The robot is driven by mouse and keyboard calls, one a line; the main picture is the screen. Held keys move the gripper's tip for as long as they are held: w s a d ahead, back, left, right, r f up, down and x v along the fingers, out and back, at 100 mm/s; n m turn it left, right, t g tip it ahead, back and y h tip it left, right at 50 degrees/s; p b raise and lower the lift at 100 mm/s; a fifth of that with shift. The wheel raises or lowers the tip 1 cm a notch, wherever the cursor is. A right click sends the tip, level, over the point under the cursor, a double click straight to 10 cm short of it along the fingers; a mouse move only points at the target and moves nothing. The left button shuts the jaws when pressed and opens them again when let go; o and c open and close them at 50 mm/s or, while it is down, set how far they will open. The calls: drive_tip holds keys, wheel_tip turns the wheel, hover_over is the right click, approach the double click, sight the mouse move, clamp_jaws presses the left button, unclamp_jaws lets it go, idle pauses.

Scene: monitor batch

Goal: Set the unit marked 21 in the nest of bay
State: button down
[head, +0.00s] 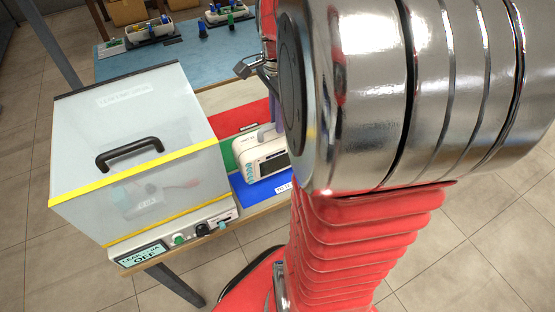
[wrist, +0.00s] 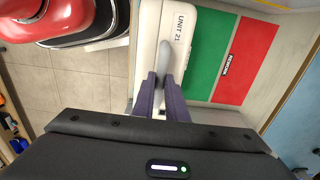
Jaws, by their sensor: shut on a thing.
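The unit marked 21 (wrist: 177,28) is a white boxy monitor with a grey carrying handle (wrist: 163,62). In the wrist view my gripper (wrist: 162,80) is shut on that handle, one purple-grey finger on each side. In the head view the unit (head: 258,158) is upright over the blue and green fields, its dark screen facing front; I cannot tell whether it touches the table. My arm hides part of its right side. The bay (head: 125,160) stands to its left, a clear box with a black handle and yellow edges, its cover shut. Its nest is not clearly visible.
Blurred items show inside the bay. Blue (head: 262,188), green and red (head: 245,118) fields lie beside it. A blue bench (head: 150,62) with devices stands behind.

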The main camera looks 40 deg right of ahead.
drive_tip(key=shift+r, duration=3.1)
drive_tip(key=shift+s, duration=0.1)
drive_tip(key=s+a, duration=0.7)
drive_tip(key=s, duration=0.4)
drive_tip(key=shift+s+a, duration=0.2)
drive_tip(key=shift+a, duration=0.2)
drive_tip(key=shift+s, duration=0.15)
